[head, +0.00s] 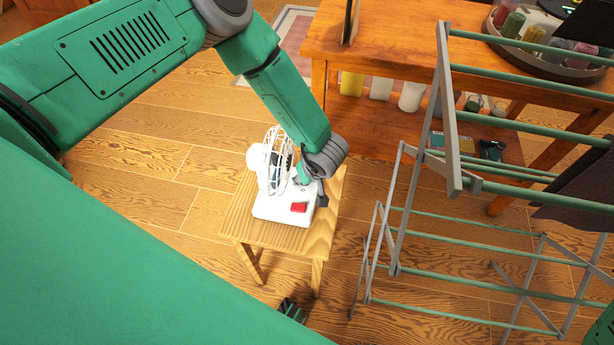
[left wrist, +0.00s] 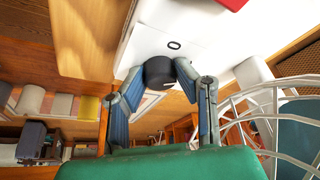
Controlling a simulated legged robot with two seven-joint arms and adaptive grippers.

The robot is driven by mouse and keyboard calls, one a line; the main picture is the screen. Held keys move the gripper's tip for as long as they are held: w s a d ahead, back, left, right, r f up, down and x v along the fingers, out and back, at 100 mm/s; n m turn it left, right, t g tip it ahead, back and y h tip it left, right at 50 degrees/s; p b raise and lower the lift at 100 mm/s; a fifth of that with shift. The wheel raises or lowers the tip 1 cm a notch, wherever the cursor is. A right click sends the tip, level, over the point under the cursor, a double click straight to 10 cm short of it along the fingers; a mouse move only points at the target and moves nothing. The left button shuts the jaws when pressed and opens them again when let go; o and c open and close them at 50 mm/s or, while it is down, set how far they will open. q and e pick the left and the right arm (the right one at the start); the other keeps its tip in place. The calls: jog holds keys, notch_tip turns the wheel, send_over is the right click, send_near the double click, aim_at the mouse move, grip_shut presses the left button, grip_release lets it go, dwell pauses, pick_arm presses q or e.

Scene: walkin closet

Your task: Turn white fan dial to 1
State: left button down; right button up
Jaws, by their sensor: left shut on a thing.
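The white fan (head: 268,205) stands on a small wooden stool, with its round wire cage at the back left of its base. A red patch (head: 298,208) is on the base. In the left wrist view, the black round dial (left wrist: 159,72) sits on the white base, with a printed 0 mark (left wrist: 174,45) beside it. My left gripper (left wrist: 160,80) is shut on the dial, one finger on each side. In the head view my left gripper (head: 312,190) is at the fan base and hides the dial. I cannot read where the dial points.
The wooden stool (head: 240,221) has little bare top around the fan. A grey and green drying rack (head: 396,225) stands close on the right. A wooden table (head: 390,50) with jars and a tray stands behind. Wooden floor (head: 140,190) is clear on the left.

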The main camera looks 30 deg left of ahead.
dwell(0.4)
pick_arm(q)
jog(key=c, duration=1.3)
grip_release()
jog(key=shift+o, duration=0.2)
